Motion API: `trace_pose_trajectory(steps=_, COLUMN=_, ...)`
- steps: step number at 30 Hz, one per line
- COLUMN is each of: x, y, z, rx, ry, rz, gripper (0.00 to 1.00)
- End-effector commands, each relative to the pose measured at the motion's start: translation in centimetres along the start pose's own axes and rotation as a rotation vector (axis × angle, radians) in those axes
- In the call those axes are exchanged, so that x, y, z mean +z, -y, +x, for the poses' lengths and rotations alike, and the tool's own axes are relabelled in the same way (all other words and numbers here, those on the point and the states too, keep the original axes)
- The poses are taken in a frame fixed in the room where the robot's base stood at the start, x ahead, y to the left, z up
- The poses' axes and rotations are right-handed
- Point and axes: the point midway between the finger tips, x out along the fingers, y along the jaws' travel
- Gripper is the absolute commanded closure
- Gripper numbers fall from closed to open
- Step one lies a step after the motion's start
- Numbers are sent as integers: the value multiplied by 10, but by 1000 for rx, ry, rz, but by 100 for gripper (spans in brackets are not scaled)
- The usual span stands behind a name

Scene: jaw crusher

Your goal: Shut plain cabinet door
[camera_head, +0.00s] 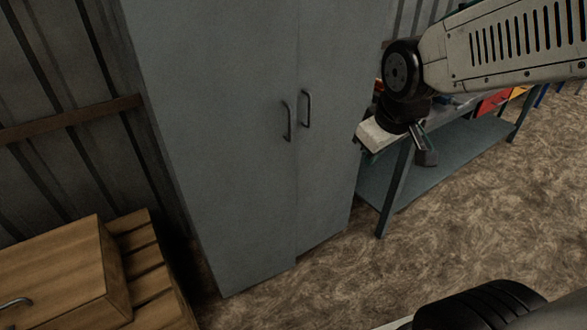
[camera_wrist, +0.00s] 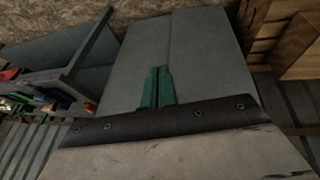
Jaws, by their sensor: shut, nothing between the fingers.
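The plain grey cabinet (camera_head: 220,60) stands upright in the middle of the head view. It has a left door (camera_head: 235,170) and a right door (camera_head: 328,150), each with a dark bar handle near the middle seam. The left door's lower edge makes a small step against the right door's, but I cannot tell how far either is ajar. In the wrist view the cabinet (camera_wrist: 205,50) fills the centre. My gripper (camera_wrist: 157,72) shows there with green fingers shut and empty, in front of the cabinet. In the head view it is right of the handles, apart from them.
A workbench (camera_head: 400,180) with a lower shelf and several coloured items stands right of the cabinet, behind my arm. Wooden crates (camera_head: 60,275) stand at the lower left, near the cabinet's left side. The brown floor (camera_head: 340,275) in front of the cabinet is clear.

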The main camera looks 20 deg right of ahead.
Motion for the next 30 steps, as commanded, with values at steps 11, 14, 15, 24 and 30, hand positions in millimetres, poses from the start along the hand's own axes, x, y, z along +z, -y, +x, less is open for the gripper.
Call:
trace_pose_trajectory(steps=11, x=-114, y=-42, z=151, rx=187, ry=-330, rz=-516, gripper=100)
trace_pose_trajectory(steps=14, x=-132, y=-44, z=188, rx=249, ry=-420, rz=-647, gripper=100)
trace_pose_trajectory(steps=15, x=-138, y=-43, z=203, rx=275, ry=-456, rz=-696, gripper=100)
trace_pose_trajectory(steps=24, x=-144, y=-26, z=299, rx=514, ry=-721, rz=-1008, gripper=100)
trace_pose_trajectory(steps=30, x=-118, y=-8, z=338, rx=708, ry=-861, rz=-1123, gripper=100)
